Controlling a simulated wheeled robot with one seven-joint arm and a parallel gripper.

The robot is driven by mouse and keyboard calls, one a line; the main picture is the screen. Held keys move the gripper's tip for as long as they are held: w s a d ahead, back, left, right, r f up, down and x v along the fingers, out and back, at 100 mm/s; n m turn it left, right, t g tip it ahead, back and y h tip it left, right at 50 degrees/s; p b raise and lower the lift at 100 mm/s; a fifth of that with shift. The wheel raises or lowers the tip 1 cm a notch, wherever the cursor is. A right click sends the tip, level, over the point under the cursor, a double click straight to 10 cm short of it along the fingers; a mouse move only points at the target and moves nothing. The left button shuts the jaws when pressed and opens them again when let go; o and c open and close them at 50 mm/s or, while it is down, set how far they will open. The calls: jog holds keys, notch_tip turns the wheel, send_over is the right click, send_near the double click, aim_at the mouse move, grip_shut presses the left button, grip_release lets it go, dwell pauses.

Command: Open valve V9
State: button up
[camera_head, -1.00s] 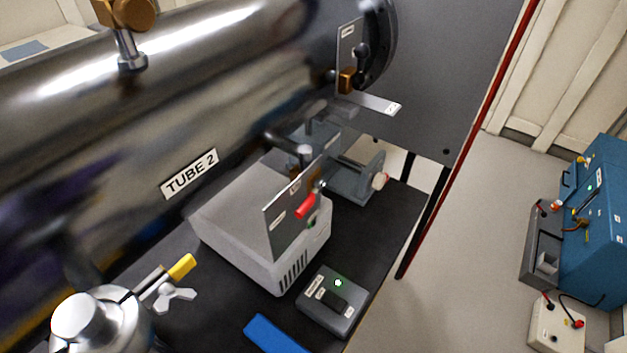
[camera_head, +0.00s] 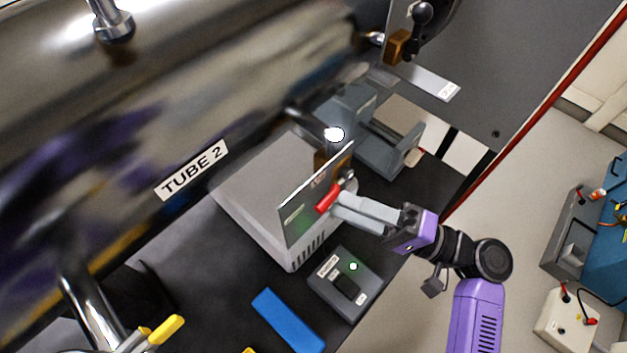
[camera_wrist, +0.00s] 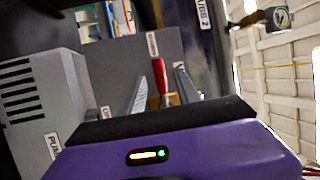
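A red valve handle (camera_head: 327,198) stands at a grey upright plate (camera_head: 300,207) beside a pale pump box (camera_head: 262,180). The small labels on the plate are too small to read, so I cannot confirm which is V9. My gripper (camera_head: 338,207) is at the red handle, reaching in from the right. In the wrist view, the red handle (camera_wrist: 160,80) stands between the two grey fingers of my gripper (camera_wrist: 161,74), with a gap on each side. A brass-coloured part (camera_wrist: 172,99) shows behind the handle. The fingers look apart, not closed on it.
A large steel tube (camera_head: 130,110) labelled TUBE 2 runs along the left. A dark control box (camera_head: 343,285) with a green light and a blue bar (camera_head: 288,320) lie on the black table. A yellow handle (camera_head: 166,329) is at lower left.

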jog(key=p+x, duration=0.2)
jog(key=x, duration=0.5)
grip_shut()
dwell(1.4)
